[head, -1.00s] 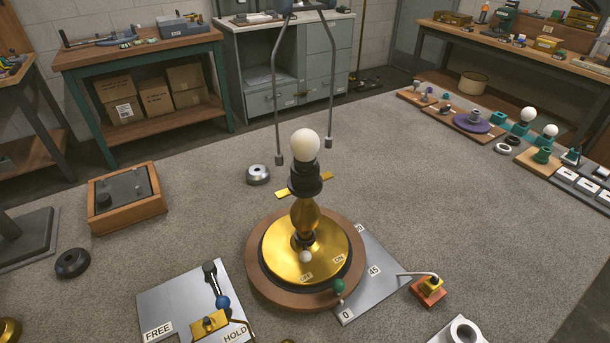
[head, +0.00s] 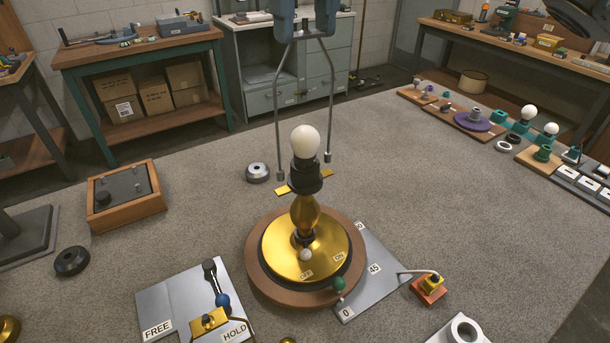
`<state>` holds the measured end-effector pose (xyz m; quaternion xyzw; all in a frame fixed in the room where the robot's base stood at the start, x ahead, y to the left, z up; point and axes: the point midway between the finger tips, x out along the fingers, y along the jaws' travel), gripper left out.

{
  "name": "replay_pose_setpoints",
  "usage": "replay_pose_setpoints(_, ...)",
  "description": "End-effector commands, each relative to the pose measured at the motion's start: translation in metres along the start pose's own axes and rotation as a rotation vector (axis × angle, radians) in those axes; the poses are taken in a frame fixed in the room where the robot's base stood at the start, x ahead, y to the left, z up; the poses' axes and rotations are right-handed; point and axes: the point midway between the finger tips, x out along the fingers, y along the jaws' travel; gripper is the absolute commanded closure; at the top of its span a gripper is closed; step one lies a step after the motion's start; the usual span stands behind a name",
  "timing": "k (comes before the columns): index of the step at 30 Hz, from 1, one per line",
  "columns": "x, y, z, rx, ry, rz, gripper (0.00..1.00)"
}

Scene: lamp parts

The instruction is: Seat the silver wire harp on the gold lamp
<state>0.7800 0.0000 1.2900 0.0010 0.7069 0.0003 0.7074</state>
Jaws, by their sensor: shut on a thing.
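My gripper (head: 305,32) shows at the top of the head view, shut on the top of the silver wire harp (head: 278,110). The harp hangs upright, its two legs spread on either side of the white bulb (head: 305,141). The gold lamp (head: 304,215) stands upright on a round wooden turntable (head: 262,282). Gold tabs (head: 327,174) stick out on both sides below its dark socket (head: 306,178). The harp's leg ends appear just above the tabs, with a small gap in the picture; exact depth is hard to tell.
A plate marked FREE and HOLD (head: 180,298) with a lever lies front left. An angle plate (head: 375,268) is beside the turntable. A wooden box (head: 126,199) and dark rings stand left. Open mat lies to the right.

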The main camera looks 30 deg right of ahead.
Motion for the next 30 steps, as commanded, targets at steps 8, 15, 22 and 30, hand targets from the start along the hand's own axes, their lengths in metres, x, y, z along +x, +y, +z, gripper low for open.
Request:
replay_pose_setpoints(8, 0.003, 0.0, 0.0, 0.0, 0.0, 0.0, 1.0)
replay_pose_setpoints(15, 0.007, 0.0, 0.0, -0.001, 0.001, 0.0, 1.0)
replay_pose_setpoints(22, 0.011, 0.0, 0.0, -0.001, 0.001, 0.0, 1.0)
replay_pose_setpoints(30, 0.014, 0.0, 0.0, 0.0, 0.0, 0.0, 1.0)
